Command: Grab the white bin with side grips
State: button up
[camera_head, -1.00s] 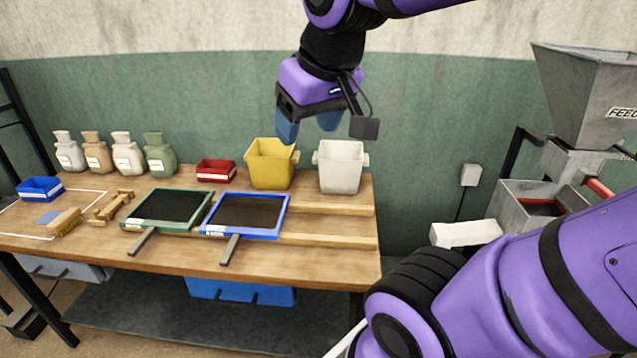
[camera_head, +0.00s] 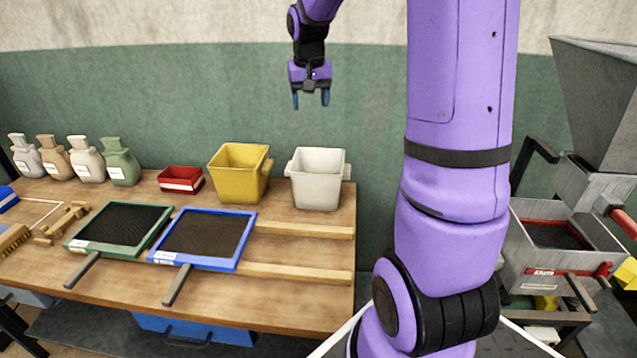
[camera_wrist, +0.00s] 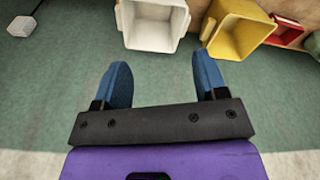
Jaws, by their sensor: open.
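The white bin (camera_head: 317,180) stands upright at the right end of the wooden table, with a small grip on each side. It also shows at the top of the wrist view (camera_wrist: 152,22), partly cut off by the frame edge. My gripper (camera_head: 311,100) hangs above and behind the bin, near the green wall, with its blue fingers pointing down. In the wrist view my gripper (camera_wrist: 160,85) has its fingers apart with nothing between them. It does not touch the bin.
A yellow bin (camera_head: 238,175) stands just left of the white bin. A red box (camera_head: 180,180), several sacks and two framed sieves (camera_head: 203,238) lie further left and in front. Wooden rails (camera_head: 305,231) run before the bin. A metal machine (camera_head: 560,250) stands at right.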

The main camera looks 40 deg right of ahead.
jog(key=w+d+f+m, duration=0.2)
jog(key=w+d+f, duration=0.2)
jog(key=d+f, duration=0.6)
jog(key=m+g+y, duration=0.1)
jog(key=m, duration=0.1)
send_near(346, 169)
jog(key=shift+w, duration=0.55)
notch_tip(346, 169, down, 6)
jog(key=shift+d+r, duration=0.1)
jog(key=shift+r, duration=0.05)
jog(key=shift+s+f, duration=0.15)
jog(key=shift+f, duration=1.15)
jog(key=shift+s+f, duration=0.15)
jog(key=shift+f, duration=1.2)
grip_shut()
